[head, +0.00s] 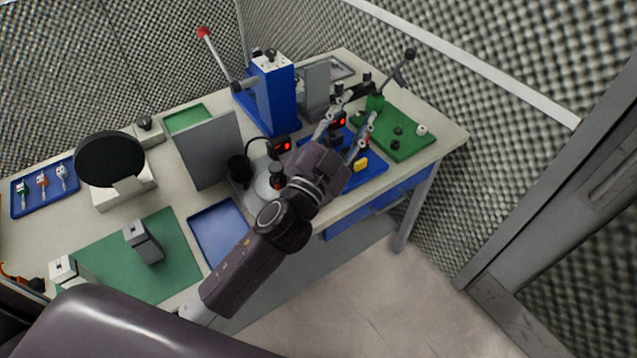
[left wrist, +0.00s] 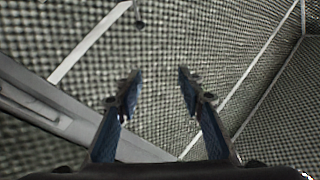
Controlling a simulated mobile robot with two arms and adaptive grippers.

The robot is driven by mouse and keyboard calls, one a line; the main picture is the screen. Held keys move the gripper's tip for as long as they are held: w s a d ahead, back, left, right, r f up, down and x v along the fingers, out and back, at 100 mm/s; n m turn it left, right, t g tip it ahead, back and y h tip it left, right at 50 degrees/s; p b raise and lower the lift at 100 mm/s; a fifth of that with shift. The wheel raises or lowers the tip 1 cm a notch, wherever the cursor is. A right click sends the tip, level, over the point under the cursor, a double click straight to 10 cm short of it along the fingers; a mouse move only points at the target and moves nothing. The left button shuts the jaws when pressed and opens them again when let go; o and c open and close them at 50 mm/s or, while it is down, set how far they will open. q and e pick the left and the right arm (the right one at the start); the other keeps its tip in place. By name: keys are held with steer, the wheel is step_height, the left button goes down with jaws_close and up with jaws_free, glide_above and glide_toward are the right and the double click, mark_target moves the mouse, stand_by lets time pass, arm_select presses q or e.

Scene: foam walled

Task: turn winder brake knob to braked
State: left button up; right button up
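I cannot tell for sure which part is the winder brake knob. A small round black knob (head: 146,123) stands on a pale box at the back of the bench, left of an upright grey plate. My left gripper (head: 347,125) is over the right part of the bench, above a blue mat, with its two fingers apart. In the left wrist view the fingers (left wrist: 159,82) are also spread with nothing between them, facing the grey patterned wall. My right gripper is in neither view.
A blue press (head: 274,98) with a red-balled lever stands behind. A green mat (head: 405,138) lies right, an upright grey plate (head: 209,150) left. Clear floor (head: 350,300) lies in front.

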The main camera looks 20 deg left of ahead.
arm_select(q)
steer(key=s+d+r+m+g+h, duration=0.1)
steer(key=d+r+m+g+h, duration=0.2)
steer(key=d+m+h, duration=0.35)
steer(key=s+d+r+m+g+h, duration=0.1)
steer(key=d+r+m+g+h, duration=0.15)
steer(key=d+m+h, duration=0.45)
steer(key=s+d+f+m+g+y, duration=0.3)
steer(key=d+f+m+g, duration=0.5)
steer(key=f+m+g, duration=0.4)
steer(key=w+a+f+g+y, duration=0.1)
steer(key=a+f+y, duration=0.4)
steer(key=a+f, duration=0.2)
steer(key=w+a+y, duration=0.1)
steer(key=a+y, duration=0.2)
steer(key=a, duration=0.4)
steer(key=w+a+f+n+g+y, duration=0.1)
steer(key=a+y, duration=0.2)
steer(key=a, duration=0.4)
steer(key=w+a+f+y, duration=0.1)
steer(key=a+y, duration=0.2)
steer(key=a, duration=0.4)
steer(key=shift+w+a+f+n+y, duration=0.2)
steer(key=shift+w+a+n+y, duration=0.05)
steer(key=shift+n+y, duration=0.1)
step_height(320, 180, down, 7)
steer(key=shift+r+p, duration=0.15)
steer(key=shift+p, duration=1.1)
steer(key=shift+f, duration=0.45)
steer(key=shift+c, duration=0.6)
